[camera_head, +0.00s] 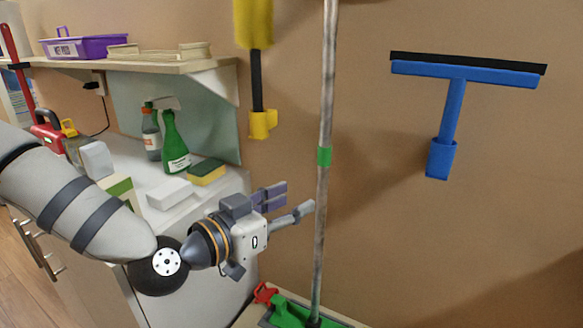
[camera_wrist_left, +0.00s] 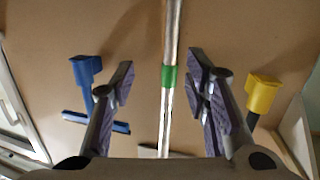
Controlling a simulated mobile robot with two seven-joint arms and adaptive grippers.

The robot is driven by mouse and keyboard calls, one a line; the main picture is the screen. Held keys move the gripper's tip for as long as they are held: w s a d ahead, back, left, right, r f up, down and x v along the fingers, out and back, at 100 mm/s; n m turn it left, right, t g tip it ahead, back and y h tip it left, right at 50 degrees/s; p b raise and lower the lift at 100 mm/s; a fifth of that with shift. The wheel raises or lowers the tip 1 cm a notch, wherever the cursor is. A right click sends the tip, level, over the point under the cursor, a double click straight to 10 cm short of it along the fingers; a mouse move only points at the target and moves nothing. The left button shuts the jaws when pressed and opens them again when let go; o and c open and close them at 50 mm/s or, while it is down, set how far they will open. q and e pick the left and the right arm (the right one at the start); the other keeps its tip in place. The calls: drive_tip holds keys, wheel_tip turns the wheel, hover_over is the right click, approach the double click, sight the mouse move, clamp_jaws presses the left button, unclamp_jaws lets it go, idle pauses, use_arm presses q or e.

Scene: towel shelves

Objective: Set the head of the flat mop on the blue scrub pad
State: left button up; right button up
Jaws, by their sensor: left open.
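The flat mop's grey pole (camera_head: 321,215) stands nearly upright in the head view, with a green band (camera_head: 324,156) around it. Its green head (camera_head: 290,314) is at the bottom edge, partly cut off. My left gripper (camera_head: 297,198) is open and empty, left of the pole and below the band, its fingertips close to the pole. In the left wrist view the pole (camera_wrist_left: 172,30) and green band (camera_wrist_left: 169,77) line up between the open fingers (camera_wrist_left: 163,80), touching neither visibly. I cannot make out the blue scrub pad. My right gripper is not in view.
A blue squeegee (camera_head: 452,108) and a yellow tool (camera_head: 256,60) hang on the wall. A counter on the left holds a green spray bottle (camera_head: 174,143), a sponge (camera_head: 206,172) and boxes. A shelf (camera_head: 150,66) above carries a purple bin (camera_head: 84,47).

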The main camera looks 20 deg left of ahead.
sight(320, 159)
use_arm(q)
drive_tip(key=shift+t, duration=0.6)
drive_tip(key=w+d+r, duration=0.1)
drive_tip(key=w, duration=0.3)
drive_tip(key=w+d+r+b, duration=0.1)
drive_tip(key=w, duration=0.2)
drive_tip(key=w+d+r+b, duration=0.1)
drive_tip(key=w, duration=0.3)
drive_tip(key=shift+w+r, duration=0.35)
drive_tip(key=shift+w+d+r, duration=0.15)
drive_tip(key=shift+w+d, duration=0.1)
drive_tip(key=shift+w, duration=0.1)
clamp_jaws()
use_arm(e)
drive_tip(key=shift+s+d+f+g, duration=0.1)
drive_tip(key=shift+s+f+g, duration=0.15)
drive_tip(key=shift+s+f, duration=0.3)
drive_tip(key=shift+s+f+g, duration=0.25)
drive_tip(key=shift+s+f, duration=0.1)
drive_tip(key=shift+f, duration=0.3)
